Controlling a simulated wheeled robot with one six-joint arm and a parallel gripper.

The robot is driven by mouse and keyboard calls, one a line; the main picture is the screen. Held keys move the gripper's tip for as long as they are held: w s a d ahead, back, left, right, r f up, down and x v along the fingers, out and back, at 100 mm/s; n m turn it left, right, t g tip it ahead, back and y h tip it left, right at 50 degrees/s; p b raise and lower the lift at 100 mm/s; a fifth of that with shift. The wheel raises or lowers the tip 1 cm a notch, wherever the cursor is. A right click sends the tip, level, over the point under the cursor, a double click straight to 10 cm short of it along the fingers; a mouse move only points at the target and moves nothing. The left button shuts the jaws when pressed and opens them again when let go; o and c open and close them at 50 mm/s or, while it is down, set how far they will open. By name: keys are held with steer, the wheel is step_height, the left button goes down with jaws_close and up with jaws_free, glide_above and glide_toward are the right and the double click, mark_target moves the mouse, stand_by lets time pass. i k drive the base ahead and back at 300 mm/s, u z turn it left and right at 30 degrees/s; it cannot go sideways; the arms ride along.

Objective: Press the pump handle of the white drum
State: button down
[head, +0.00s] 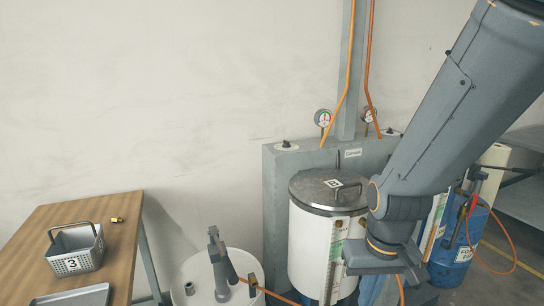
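The white drum (206,270) stands on the floor at the bottom centre-left, cut off by the lower picture edge. A grey pump (222,275) rises from its top, with the grey pump handle (213,241) at its upper end. A small grey cap or fitting (189,288) sits on the drum top to the left of the pump. My gripper (384,268) is at the right, in front of the machine and well to the right of the pump handle, not touching it. Its fingertips cannot be made out, so I cannot tell whether it is open.
A white tank with a grey lid (325,190) stands between the drum and my arm. A blue drum (455,255) with a pump is at the right. At left a wooden table (75,215) holds a grey basket (74,252) marked 3. An orange hose (280,296) runs by the white drum.

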mark_target(232, 278)
steer(key=u, duration=0.8)
steer(key=k, duration=0.75)
steer(key=z, duration=0.55)
steer(key=i, duration=1)
steer(key=u, duration=0.05)
